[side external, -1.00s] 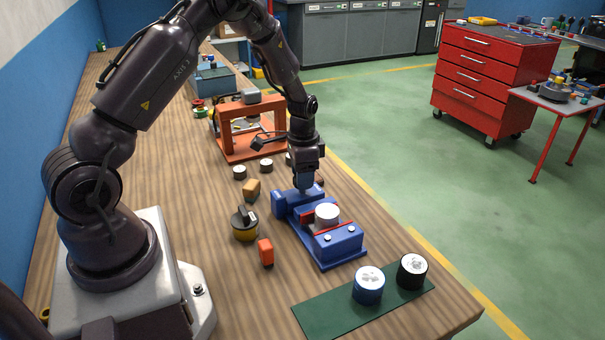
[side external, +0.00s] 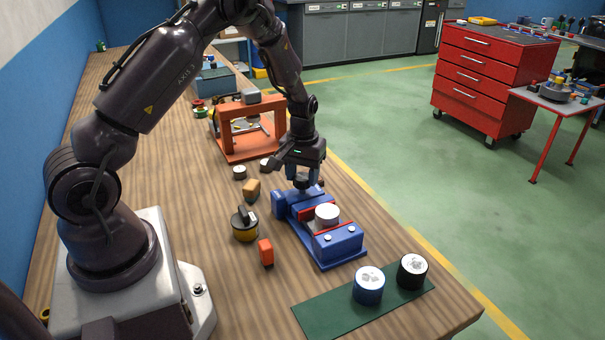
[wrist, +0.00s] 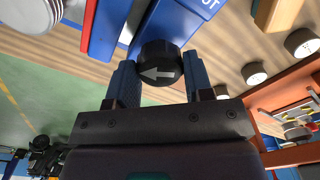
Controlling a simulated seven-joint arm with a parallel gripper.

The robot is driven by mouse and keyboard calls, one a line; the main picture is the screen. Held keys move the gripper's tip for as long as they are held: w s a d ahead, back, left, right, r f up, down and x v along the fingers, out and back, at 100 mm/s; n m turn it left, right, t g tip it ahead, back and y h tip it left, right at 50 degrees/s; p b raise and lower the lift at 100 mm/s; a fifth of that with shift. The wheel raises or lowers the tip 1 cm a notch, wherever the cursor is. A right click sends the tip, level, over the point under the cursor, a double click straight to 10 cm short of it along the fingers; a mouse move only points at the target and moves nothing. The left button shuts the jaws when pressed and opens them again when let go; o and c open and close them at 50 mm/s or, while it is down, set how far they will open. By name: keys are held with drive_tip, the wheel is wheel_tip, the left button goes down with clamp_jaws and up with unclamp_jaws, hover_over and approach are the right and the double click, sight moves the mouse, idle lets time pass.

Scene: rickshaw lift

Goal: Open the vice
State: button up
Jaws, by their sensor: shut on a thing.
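The blue vice (side external: 340,243) with red jaws stands on the bench. A white round piece (side external: 326,213) sits between the jaws and also shows at the top left of the wrist view (wrist: 30,15). A black knob (wrist: 160,66) with a white arrow sits at the vice's back end; the arrow points left in the wrist view. My gripper (side external: 303,180) is above this end. In the wrist view its fingers (wrist: 160,72) are on both sides of the knob, shut on it.
An orange frame (side external: 248,135) stands behind the gripper. A yellow-black round item (side external: 244,226), an orange block (side external: 266,252) and a tan block (side external: 252,190) lie left of the vice. A green mat (side external: 330,308) in front carries a blue cylinder (side external: 368,288) and a black one (side external: 412,272).

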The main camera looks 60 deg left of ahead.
sight(302, 177)
drive_tip(key=n, duration=0.6)
drive_tip(key=shift+n, duration=0.3)
drive_tip(key=n, duration=0.6)
idle(0.4)
drive_tip(key=o, duration=0.9)
wheel_tip(302, 177, up, 13)
